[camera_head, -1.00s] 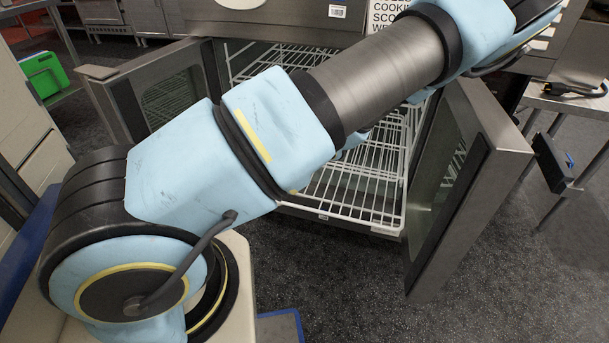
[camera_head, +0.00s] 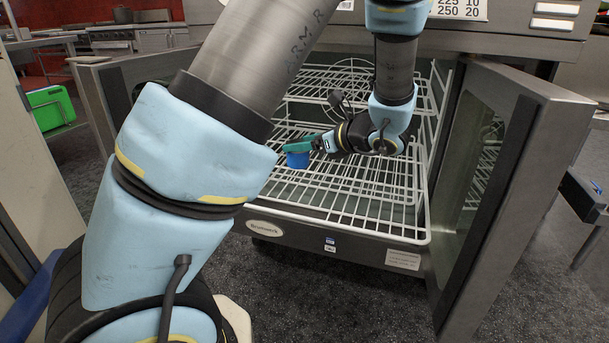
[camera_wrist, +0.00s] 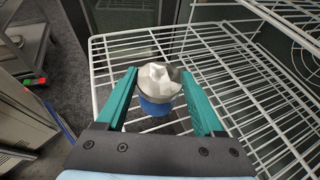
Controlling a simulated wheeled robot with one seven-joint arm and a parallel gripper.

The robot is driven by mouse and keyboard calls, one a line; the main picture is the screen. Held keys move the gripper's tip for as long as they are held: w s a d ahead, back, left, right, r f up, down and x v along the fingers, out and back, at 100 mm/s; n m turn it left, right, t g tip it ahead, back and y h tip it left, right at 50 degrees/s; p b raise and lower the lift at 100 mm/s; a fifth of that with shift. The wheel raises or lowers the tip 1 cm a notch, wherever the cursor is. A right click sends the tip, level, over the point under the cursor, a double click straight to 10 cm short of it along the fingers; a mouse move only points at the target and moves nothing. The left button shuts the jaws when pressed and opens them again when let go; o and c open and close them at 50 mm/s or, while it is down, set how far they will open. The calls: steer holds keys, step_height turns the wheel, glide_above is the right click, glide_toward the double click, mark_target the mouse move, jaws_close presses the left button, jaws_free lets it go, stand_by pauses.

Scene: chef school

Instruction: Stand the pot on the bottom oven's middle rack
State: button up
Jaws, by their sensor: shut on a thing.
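The pot is a small blue vessel (camera_head: 298,159) with a white, faceted top, which shows in the wrist view (camera_wrist: 157,82). My gripper (camera_head: 301,145) has teal fingers and is shut on the pot; in the wrist view the fingers (camera_wrist: 158,76) stand on both sides of it. The pot looks upright, over the left part of the oven's wire racks. I cannot tell whether it touches a rack. The bottom oven (camera_head: 265,229) is open, with an upper rack (camera_head: 318,90) and wire racks lower down (camera_head: 370,205).
The right oven door (camera_head: 508,190) and left oven door (camera_head: 112,92) stand open on either side of the cavity. The lower rack has clear room to the right of the pot. A green crate (camera_head: 50,107) is far left.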

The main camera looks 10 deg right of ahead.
mark_target(307, 166)
steer(key=shift+f+b, duration=0.7)
steer(key=shift+f, duration=2.4)
steer(key=shift+f, duration=0.1)
steer(key=o, duration=1.5)
